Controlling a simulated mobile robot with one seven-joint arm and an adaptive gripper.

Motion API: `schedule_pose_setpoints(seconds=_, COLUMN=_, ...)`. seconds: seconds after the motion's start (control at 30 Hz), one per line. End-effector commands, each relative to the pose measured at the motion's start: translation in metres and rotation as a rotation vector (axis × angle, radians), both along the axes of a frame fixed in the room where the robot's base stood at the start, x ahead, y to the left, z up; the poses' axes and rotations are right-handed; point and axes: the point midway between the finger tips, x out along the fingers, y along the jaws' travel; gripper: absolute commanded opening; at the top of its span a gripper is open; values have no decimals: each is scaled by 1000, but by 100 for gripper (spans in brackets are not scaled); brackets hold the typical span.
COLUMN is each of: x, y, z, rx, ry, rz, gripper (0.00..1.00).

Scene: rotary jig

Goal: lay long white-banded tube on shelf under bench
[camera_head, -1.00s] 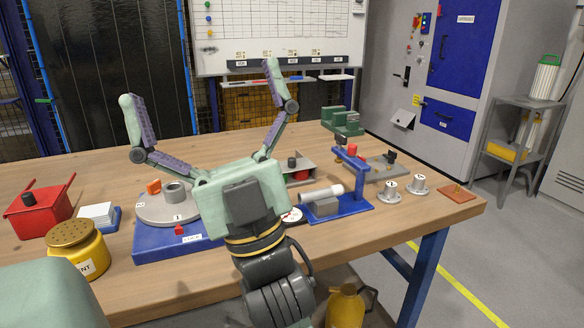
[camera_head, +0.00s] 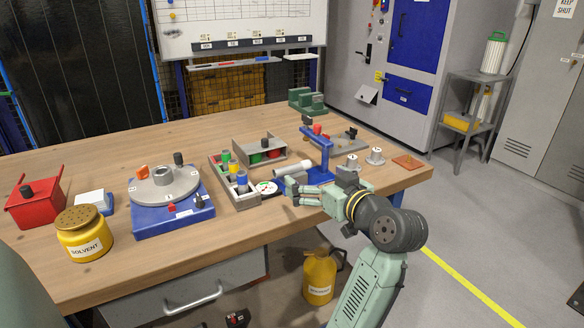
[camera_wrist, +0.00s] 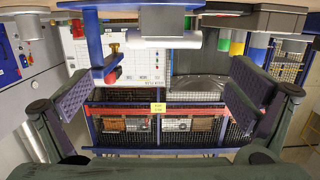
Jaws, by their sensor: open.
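A pale grey-white tube (camera_head: 292,168) lies on its side at the blue clamp stand (camera_head: 324,150) on the bench; I cannot clearly make out its band. In the wrist view the tube (camera_wrist: 168,41) crosses the upper middle, beyond my fingertips. My gripper (camera_head: 292,190) is low at the bench's front edge, just in front of the tube, pointing left. In the wrist view its two fingers (camera_wrist: 165,95) are wide apart with nothing between them. The shelf under the bench is not clearly visible.
A rack with colour-banded tubes (camera_head: 241,182) stands left of the stand. A rotary jig (camera_head: 165,187), solvent can (camera_head: 83,232) and red bin (camera_head: 35,203) are farther left. Two metal flanged parts (camera_head: 375,156) stand right. A drawer (camera_head: 190,298) and yellow jug (camera_head: 319,277) are below.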

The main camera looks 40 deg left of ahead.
Motion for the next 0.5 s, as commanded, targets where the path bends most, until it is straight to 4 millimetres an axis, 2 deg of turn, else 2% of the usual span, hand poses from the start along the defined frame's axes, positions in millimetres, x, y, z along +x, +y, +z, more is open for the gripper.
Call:
schedule_pose_setpoints(seconds=0.1, x=6, y=15, z=-1, rx=0, ry=1, rz=2, gripper=100)
schedule_pose_setpoints(seconds=0.33, x=10, y=34, z=-4, rx=1, ry=1, rz=2, gripper=100)
schedule_pose_setpoints(seconds=0.5, x=17, y=59, z=-9, rx=1, ry=2, rz=1, gripper=100)
